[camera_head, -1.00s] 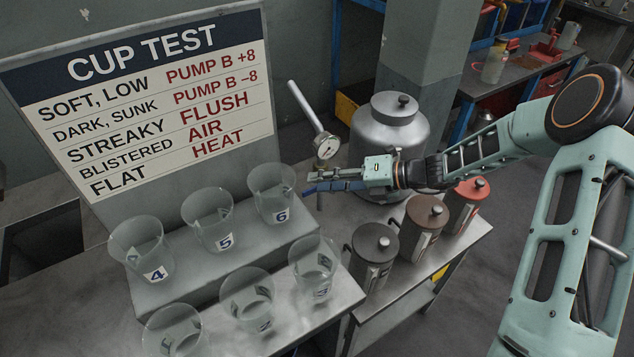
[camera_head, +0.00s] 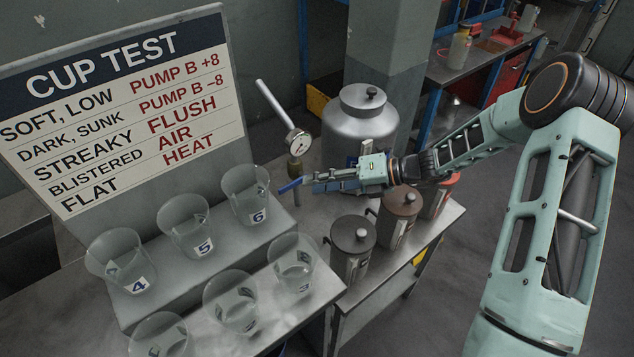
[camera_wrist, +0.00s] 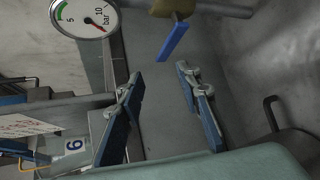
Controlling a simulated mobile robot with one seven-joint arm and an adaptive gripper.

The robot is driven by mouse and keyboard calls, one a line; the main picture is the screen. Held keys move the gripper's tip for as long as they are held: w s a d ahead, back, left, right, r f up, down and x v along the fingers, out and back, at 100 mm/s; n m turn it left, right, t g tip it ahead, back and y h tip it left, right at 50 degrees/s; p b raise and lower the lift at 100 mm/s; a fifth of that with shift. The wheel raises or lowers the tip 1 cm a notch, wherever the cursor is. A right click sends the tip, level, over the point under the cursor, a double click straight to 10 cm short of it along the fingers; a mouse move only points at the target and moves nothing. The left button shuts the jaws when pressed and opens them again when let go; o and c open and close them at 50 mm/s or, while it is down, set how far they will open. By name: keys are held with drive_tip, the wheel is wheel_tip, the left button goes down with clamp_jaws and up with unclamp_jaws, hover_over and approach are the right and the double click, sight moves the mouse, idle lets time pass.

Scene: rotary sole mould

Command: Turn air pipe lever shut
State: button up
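The air pipe lever (camera_head: 291,185) is a short blue bar on a brass valve below the round gauge (camera_head: 298,142). It sits just left of my gripper's fingertips in the head view and slopes up to the right. The wrist view shows the lever (camera_wrist: 172,40) slanting from the brass valve body (camera_wrist: 172,7), beyond the fingertips. My gripper (camera_wrist: 160,92) is open there, with its two blue-padded fingers wide apart and nothing between them. In the head view my gripper (camera_head: 318,182) points left at the valve.
A metal tank (camera_head: 360,125) stands behind my gripper. Several lidded canisters, including a dark one (camera_head: 352,240), stand close in front. Clear numbered cups, including cup 6 (camera_head: 246,195), fill the stepped stand at left. The cup test board (camera_head: 120,110) rises behind them.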

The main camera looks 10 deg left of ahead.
drive_tip(key=shift+r, duration=0.1)
drive_tip(key=w+r+p, duration=0.1)
drive_tip(key=d+r+p, duration=0.1)
drive_tip(key=w+d+r+p, duration=0.1)
drive_tip(key=r, duration=0.1)
drive_tip(key=shift+w+d+p, duration=0.2)
drive_tip(key=shift+w+p, duration=0.15)
drive_tip(key=shift+p, duration=0.05)
drive_tip(key=shift+r, duration=0.1)
